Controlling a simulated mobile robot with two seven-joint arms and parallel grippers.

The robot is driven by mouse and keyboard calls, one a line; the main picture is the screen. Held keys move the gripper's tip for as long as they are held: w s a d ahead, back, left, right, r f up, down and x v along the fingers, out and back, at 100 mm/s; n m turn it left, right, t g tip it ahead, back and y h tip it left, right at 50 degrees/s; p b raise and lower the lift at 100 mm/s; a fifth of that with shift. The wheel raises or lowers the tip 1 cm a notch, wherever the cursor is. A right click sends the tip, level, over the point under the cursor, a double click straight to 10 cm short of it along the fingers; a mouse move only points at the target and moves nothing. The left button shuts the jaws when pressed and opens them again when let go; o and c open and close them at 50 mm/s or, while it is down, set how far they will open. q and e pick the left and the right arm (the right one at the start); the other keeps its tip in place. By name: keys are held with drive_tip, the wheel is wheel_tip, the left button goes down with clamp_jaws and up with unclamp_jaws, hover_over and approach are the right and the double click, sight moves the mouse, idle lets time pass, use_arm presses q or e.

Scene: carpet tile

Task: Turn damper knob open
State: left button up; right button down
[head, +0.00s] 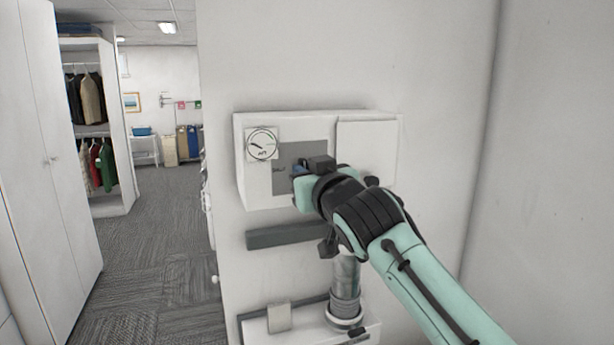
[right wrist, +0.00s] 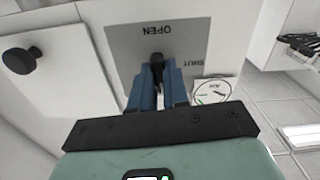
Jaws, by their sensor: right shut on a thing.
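The damper knob (right wrist: 157,62) is a small black piece on a grey plate (right wrist: 195,38) in the right wrist view. The plate reads OPEN and SHUT, both upside down there. The knob's upper end lies just under the word OPEN; its exact angle is partly hidden by the fingers. My right gripper (right wrist: 158,82) has its blue fingers shut on the knob from both sides. In the head view my right gripper (head: 298,172) is at the white wall box (head: 360,118) and hides the knob. My left gripper is not in view.
A round gauge (head: 262,144) sits on the box's left part. A black round handle (right wrist: 20,60) stands out beside the plate. Open carpet (head: 165,215) lies to the left.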

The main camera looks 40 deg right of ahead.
drive_tip(key=shift+m, duration=0.5)
drive_tip(key=c, duration=1.1)
unclamp_jaws()
drive_tip(key=b+v, duration=0.3)
drive_tip(key=v, duration=1)
drive_tip(key=shift+s+b, duration=0.2)
drive_tip(key=shift+b, duration=0.15)
